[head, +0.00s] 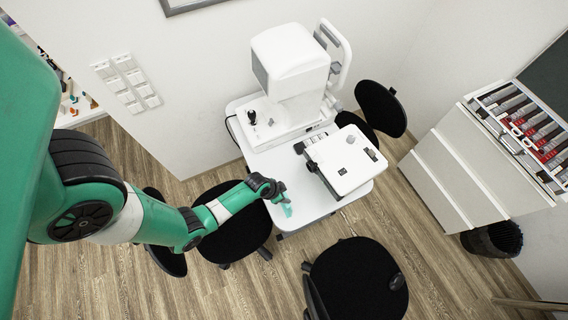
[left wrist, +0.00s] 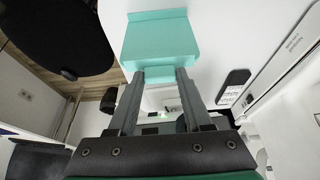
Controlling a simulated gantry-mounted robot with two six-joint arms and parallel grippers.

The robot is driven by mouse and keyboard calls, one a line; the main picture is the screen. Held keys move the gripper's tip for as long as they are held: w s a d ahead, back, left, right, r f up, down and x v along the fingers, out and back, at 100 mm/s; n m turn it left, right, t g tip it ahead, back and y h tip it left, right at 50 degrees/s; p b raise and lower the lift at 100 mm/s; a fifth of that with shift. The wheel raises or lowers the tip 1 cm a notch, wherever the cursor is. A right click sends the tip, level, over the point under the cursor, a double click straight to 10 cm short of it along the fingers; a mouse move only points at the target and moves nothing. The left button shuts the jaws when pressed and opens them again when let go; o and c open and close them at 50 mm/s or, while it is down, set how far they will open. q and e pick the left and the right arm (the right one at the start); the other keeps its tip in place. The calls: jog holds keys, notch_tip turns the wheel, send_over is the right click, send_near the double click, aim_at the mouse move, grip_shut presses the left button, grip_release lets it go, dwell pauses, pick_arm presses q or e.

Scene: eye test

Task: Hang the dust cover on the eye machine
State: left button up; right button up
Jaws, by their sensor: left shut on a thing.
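A small teal piece (head: 287,208), which I take for the dust cover, is in my left gripper (head: 279,197) near the front left edge of the white table (head: 312,205). In the left wrist view the teal piece (left wrist: 160,40) shows as a flat panel with a raised lip, and the fingers (left wrist: 160,75) are shut on its near edge. The white eye machine (head: 290,62) stands upright at the back of the table, apart from the teal piece. Its dark joystick (head: 251,117) is on the left and its headrest frame (head: 340,55) on the right. My right gripper is not in view.
A second white device (head: 345,161) sits on the table's right part. Black seats (head: 234,222) and (head: 357,279) stand close in front. A white cabinet (head: 455,160) with a lens tray (head: 525,128) is at the right. The wall is close behind the machine.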

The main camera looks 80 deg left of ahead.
pick_arm(q)
jog(key=o, duration=1)
jog(key=p+v, duration=1)
jog(key=v, duration=0.2)
jog(key=shift+r, duration=0.1)
jog(key=shift+w, duration=0.15)
